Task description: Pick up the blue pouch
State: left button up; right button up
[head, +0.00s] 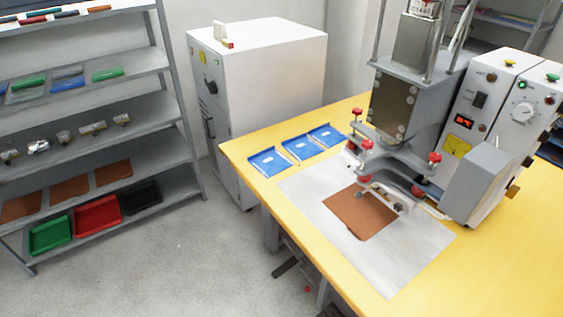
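Each has a small whitish mark. I cannot tell which of them is the named blue pouch. Neither of my grippers shows in the head view.
A welding machine (395,95) with red knobs stands over a grey plate (415,245) holding a brown sheet (358,214). A white cabinet (275,75) stands behind the table. A shelf rack (130,67) is at left. Floor between is clear.

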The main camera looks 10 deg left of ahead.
aim_at(269, 162)
jog(key=j+z, duration=0.15)
jog(key=z, duration=0.3)
jog(key=i+j+z, duration=0.1)
jog(key=z, duration=0.35)
jog(key=j+z, duration=0.25)
jog(key=z, duration=0.2)
jog(key=j+z, duration=0.15)
jog(key=j, duration=0.25)
jog(key=j+z, duration=0.2)
jog(key=j, duration=0.25)
jog(key=k+j+z, duration=0.15)
jog(key=j, duration=0.25)
jog(key=j+z, duration=0.15)
jog(key=j, duration=0.25)
jog(key=k+j+z, duration=0.15)
jog(key=j, duration=0.25)
jog(key=k+j+z, duration=0.2)
jog(key=j, duration=0.15)
jog(key=j+z, duration=0.15)
jog(key=j, duration=0.25)
